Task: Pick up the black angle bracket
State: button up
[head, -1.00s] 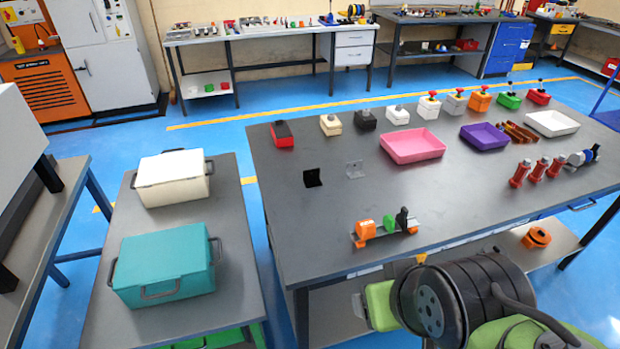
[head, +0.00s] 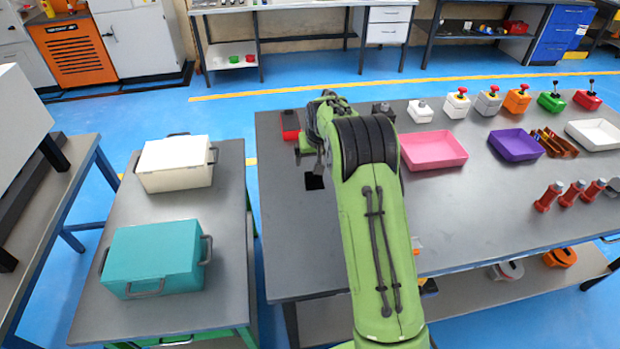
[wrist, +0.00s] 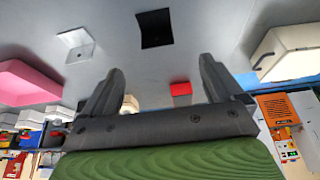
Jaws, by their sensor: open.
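The black angle bracket (head: 314,181) lies on the grey table near its left end, just below my gripper in the head view; part of it may be hidden by my arm. In the wrist view the black bracket (wrist: 155,28) shows at the top middle, ahead of and between the fingers, apart from them. My gripper (wrist: 155,82) is open and empty above the table. It also shows in the head view (head: 308,155), small and partly hidden by my arm.
A grey angle bracket (wrist: 77,45) lies beside the black one in the wrist view. A red block (head: 290,125) stands behind. A pink tray (head: 433,151) and a purple tray (head: 516,144) are to the right. A side table holds a white box (head: 175,163) and a teal box (head: 153,259).

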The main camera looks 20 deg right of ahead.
aim_at(314, 181)
jog(key=x, duration=1.2)
jog(key=shift+w+d+f, duration=0.15)
jog(key=shift+w+d, duration=0.15)
jog(key=shift+d, duration=0.15)
jog(key=shift+s, duration=0.1)
jog(key=shift+c, duration=0.6)
jog(key=c, duration=1.1)
jog(key=shift+o, duration=0.2)
